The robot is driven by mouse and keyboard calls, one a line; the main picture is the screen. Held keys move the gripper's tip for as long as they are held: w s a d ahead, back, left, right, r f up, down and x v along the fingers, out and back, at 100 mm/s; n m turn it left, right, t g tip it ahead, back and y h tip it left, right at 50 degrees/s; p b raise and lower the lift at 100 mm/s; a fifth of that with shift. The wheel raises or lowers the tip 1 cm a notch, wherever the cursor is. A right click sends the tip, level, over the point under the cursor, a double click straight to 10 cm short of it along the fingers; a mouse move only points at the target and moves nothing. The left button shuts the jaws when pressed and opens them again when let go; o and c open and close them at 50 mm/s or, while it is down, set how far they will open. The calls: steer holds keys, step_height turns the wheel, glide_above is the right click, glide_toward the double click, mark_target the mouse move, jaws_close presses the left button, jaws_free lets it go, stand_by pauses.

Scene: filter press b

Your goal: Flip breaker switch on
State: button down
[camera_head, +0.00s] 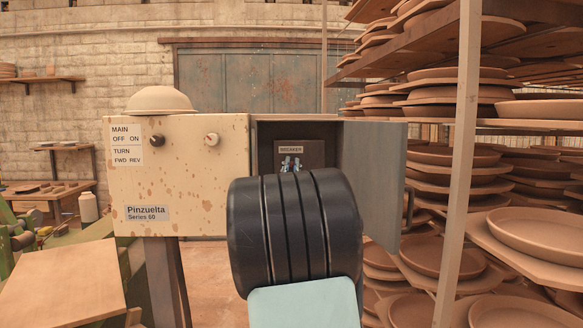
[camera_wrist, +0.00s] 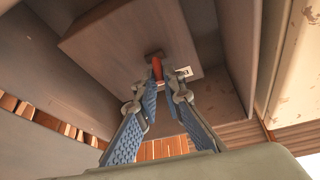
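The breaker box (camera_head: 314,157) is a dark brown block labelled BREAKER inside the open grey compartment. In the wrist view the breaker box (camera_wrist: 115,42) shows a short red switch lever (camera_wrist: 157,68) on its face, with a small white label beside it. My gripper (camera_wrist: 161,82) is open, its two blue-padded fingers on either side of the lever's end. I cannot tell whether either finger touches it. In the head view only the tips of my gripper (camera_head: 290,164) show, in front of the breaker box. My dark arm hides the lower part, and the lever is not clear there.
The compartment's grey door (camera_head: 372,185) stands open to the right. The cream control panel (camera_head: 185,195) with two knobs is on the left, with an upturned bowl (camera_head: 160,99) on top. A rack post (camera_head: 461,150) and shelves of clay plates (camera_head: 535,232) crowd the right.

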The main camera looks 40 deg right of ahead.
steer(key=shift+r, duration=0.1)
steer(key=shift+r+g+y, duration=0.3)
steer(key=shift+g+y, duration=0.1)
steer(key=shift+y, duration=0.1)
steer(key=shift+w, duration=0.1)
steer(key=c, duration=2)
jaws_free()
steer(key=shift+c, duration=0.2)
steer(key=v, duration=1.2)
steer(key=shift+r, duration=0.25)
